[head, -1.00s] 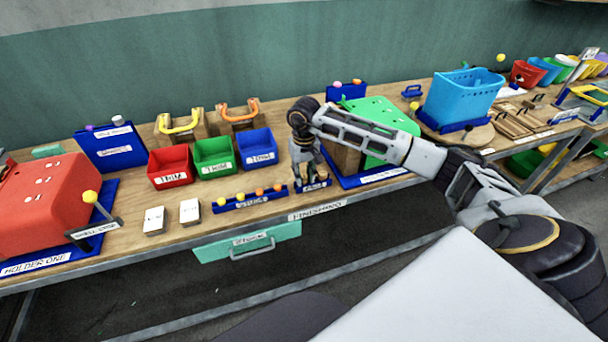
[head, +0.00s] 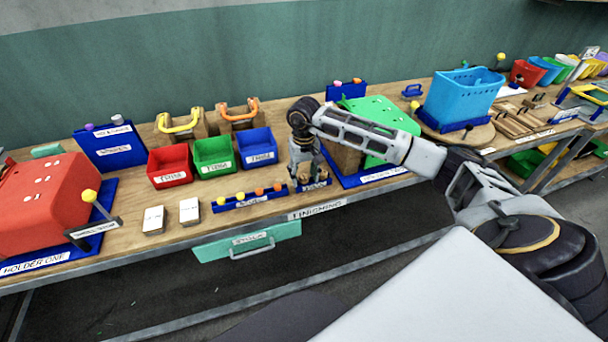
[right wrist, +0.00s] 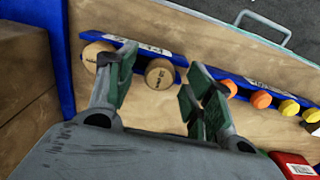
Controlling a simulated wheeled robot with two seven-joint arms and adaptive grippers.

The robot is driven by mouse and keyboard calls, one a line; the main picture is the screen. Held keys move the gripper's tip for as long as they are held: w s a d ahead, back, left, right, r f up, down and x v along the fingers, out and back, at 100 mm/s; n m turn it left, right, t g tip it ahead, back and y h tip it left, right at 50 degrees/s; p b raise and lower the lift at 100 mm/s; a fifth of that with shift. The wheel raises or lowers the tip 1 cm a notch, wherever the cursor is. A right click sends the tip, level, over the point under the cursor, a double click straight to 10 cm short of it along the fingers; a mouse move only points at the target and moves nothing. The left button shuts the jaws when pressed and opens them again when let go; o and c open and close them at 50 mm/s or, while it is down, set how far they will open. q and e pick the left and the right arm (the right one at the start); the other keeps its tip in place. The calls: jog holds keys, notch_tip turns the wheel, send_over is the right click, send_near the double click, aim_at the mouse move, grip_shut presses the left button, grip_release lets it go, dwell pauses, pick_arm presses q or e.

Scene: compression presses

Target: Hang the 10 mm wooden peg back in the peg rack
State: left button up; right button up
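Two round wooden peg heads show in the right wrist view, along a blue rack (right wrist: 132,46) with a white label. One wooden peg (right wrist: 160,72) appears between the spread fingers of my right gripper (right wrist: 160,84). The other wooden peg (right wrist: 98,55) is at the left, partly covered by the left finger. The print on the heads is too small to read. In the head view my right gripper (head: 307,172) points down over the small blue rack (head: 313,186) at the bench's front edge and hides most of it. My left gripper is not in view.
A blue rack with yellow and orange pegs (head: 250,201) stands just left of the gripper. A blue bin (head: 257,148) is behind it. A green press (head: 383,120) on a wooden block stands close on the right. A teal drawer (head: 246,241) hangs below the bench edge.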

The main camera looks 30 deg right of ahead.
jog(key=shift+r, duration=0.1)
notch_tip(320, 180, up, 12)
dwell(1.0)
dwell(0.5)
